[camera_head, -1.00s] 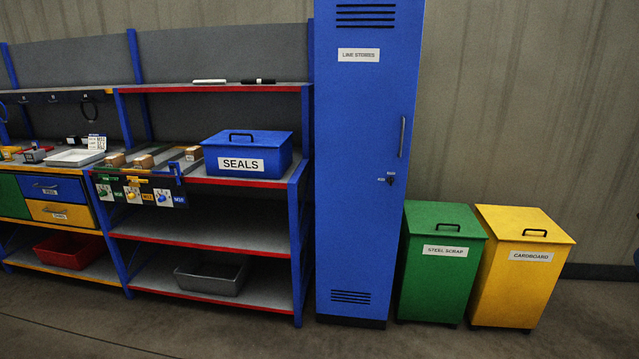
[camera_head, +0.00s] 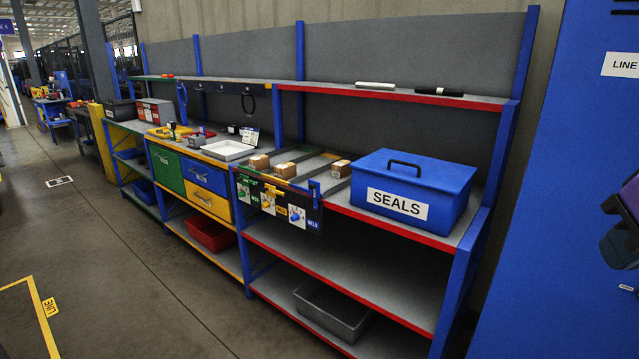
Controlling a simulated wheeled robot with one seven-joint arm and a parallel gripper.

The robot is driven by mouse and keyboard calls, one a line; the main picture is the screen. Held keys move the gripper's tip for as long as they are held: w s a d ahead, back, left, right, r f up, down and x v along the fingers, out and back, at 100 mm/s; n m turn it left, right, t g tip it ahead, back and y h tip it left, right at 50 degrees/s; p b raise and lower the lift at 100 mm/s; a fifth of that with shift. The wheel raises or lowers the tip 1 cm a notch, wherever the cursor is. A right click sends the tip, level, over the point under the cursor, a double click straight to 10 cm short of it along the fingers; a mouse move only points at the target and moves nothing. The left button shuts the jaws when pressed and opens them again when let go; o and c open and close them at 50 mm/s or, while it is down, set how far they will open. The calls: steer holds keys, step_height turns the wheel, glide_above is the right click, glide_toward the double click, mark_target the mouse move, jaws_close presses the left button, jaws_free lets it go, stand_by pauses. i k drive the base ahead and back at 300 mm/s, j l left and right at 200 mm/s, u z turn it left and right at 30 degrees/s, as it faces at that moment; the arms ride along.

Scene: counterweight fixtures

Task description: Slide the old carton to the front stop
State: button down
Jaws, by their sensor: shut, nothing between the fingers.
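Three small brown cartons stand in a row of lanes on the middle shelf: a left carton (camera_head: 259,163), a middle carton (camera_head: 285,171) and a right carton (camera_head: 340,168). The right one stands farther back in its lane than the other two. Which is the old carton I cannot tell. A dark front panel (camera_head: 278,208) with part pictures hangs below the lanes. A small blue piece (camera_head: 314,190) stands at its right end; the front stops are too small to make out. My gripper's fingers are not in view.
A blue SEALS box (camera_head: 414,193) stands right of the lanes. A white tray (camera_head: 229,149) lies to their left. A blue locker (camera_head: 560,200) stands at the right. A dark part of my arm (camera_head: 622,225) shows at the right edge. The floor in front is clear.

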mark_target(341, 169)
steer(key=i+j+u, duration=0.15)
steer(key=i+u, duration=0.3)
steer(key=i, duration=0.35)
steer(key=i+u, duration=0.4)
steer(key=i, duration=0.35)
steer(key=i+j+z, duration=0.95)
steer(key=i+j, duration=0.15)
steer(key=i+j+z, duration=0.25)
steer(key=j, duration=0.15)
steer(key=i+j+z, duration=0.1)
steer(key=j+z, duration=0.15)
steer(key=j, duration=0.15)
steer(key=i+j+z, duration=0.2)
steer(key=j, duration=0.25)
steer(key=k+l, duration=0.05)
